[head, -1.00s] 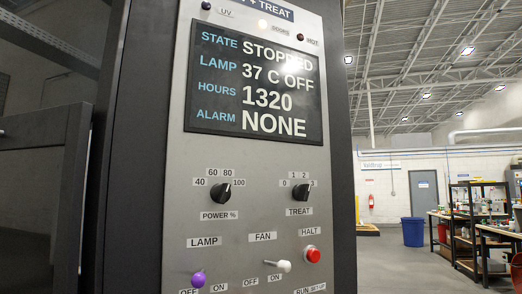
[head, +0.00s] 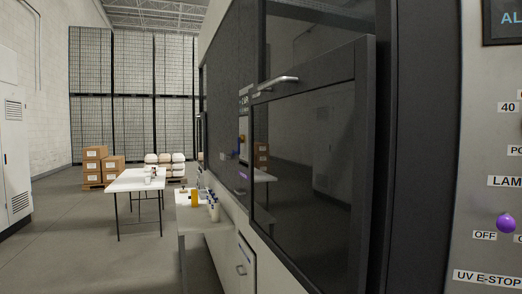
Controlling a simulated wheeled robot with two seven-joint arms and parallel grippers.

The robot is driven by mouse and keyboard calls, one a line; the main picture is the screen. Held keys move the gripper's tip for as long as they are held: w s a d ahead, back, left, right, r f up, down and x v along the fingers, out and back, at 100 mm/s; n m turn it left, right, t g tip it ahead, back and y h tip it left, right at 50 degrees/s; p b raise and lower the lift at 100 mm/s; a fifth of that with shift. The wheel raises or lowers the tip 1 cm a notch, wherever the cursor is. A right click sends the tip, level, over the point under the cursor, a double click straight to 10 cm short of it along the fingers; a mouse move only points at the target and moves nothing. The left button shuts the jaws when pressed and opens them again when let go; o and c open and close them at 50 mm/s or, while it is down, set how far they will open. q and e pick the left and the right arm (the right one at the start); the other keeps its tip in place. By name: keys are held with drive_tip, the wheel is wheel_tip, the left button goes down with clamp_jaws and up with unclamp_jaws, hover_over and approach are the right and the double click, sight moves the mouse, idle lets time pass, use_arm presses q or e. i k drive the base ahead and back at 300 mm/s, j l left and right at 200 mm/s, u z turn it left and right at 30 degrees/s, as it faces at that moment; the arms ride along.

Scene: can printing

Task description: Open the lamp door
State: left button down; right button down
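A dark framed door with a tinted glass panel (head: 309,150) fills the middle of the head view, on the side of a big dark machine. A silver bar handle (head: 276,84) is at its upper left. The door's right edge stands out in front of the machine's dark frame; I cannot tell whether it is ajar. A pale lower door (head: 247,270) with a small handle shows below left. No readable label says which one is the lamp door. Neither of my grippers is in view.
The grey control panel (head: 490,130) with a purple lamp knob (head: 505,223) is at the right edge. A bench with bottles (head: 195,226) stands along the machine, and a white table (head: 139,181) is farther left. The floor at left is clear.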

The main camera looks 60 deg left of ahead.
sight(312, 125)
drive_tip(key=u, duration=1.9)
